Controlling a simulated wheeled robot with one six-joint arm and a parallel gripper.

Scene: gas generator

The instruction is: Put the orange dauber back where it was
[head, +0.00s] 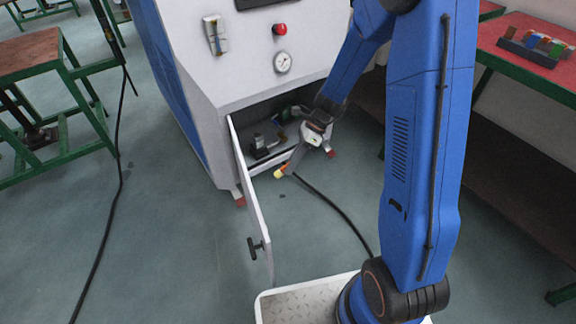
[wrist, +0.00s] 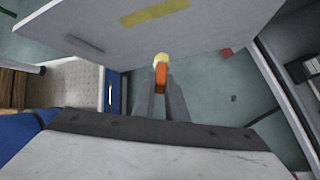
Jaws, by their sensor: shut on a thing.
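The orange dauber (wrist: 161,77) has a pale yellow tip and stands between the two fingertips of my gripper (wrist: 161,88) in the wrist view. My gripper is shut on it. In the head view the dauber (head: 279,173) shows as a small yellow and orange end below my gripper (head: 287,168), in front of the open lower compartment of the white cabinet. A dark rack (head: 526,53) with several small coloured pieces sits on the red-topped table at the far right. I cannot tell whether it has an empty place.
The white cabinet (head: 225,125) has its lower door (head: 253,200) swung open to the left of my gripper. Dark fittings (head: 262,147) lie inside. The red-topped table (head: 495,32) stands right. A black cable (head: 340,210) crosses the floor. Green-framed tables (head: 62,105) stand left.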

